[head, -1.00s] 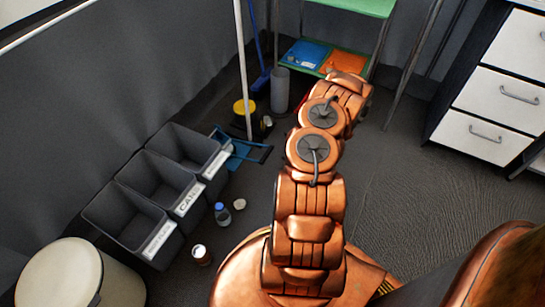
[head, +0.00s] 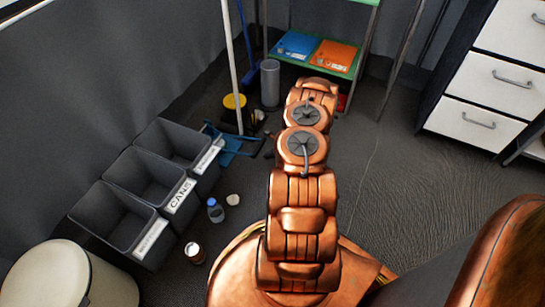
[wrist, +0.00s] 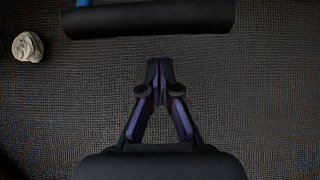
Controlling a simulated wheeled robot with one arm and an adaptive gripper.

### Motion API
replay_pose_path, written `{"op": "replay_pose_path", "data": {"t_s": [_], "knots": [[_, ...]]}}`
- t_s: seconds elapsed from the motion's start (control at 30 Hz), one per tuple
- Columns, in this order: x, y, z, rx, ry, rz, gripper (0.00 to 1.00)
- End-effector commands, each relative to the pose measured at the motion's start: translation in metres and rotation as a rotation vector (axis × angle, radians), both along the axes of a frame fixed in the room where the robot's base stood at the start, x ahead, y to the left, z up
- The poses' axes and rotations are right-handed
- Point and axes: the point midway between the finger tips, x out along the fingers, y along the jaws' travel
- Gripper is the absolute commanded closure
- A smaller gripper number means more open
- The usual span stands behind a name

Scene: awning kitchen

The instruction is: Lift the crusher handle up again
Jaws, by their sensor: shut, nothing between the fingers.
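In the wrist view, my gripper (wrist: 158,68) is shut and empty over the dark floor. A thick black bar (wrist: 150,19) lies across the top of that view, just beyond the fingertips and apart from them. I cannot tell whether the handle is up or down. In the head view, a blue frame (head: 229,151) stands by the bins and may be the crusher. My gripper is hidden behind my arm there.
A crumpled pale round piece (wrist: 28,47) lies on the floor. Grey bins (head: 152,180), a blue-capped bottle (head: 215,211) and a jar (head: 195,253) stand left of my arm. A green shelf (head: 345,72) is behind, white drawers (head: 485,110) right. Floor between arm and drawers is clear.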

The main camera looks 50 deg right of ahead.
Motion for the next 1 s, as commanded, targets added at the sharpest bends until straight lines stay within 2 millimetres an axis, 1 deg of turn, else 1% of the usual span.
{"op": "replay_pose_path", "data": {"t_s": [0.3, 0.43, 1.0], "knots": [[0.012, 0.002, 0.019, -0.002, -0.002, 0.000, 1.00], [0.015, 0.004, 0.025, -0.002, -0.002, 0.001, 1.00], [0.016, 0.005, 0.030, -0.001, 0.002, 0.000, 1.00]]}}
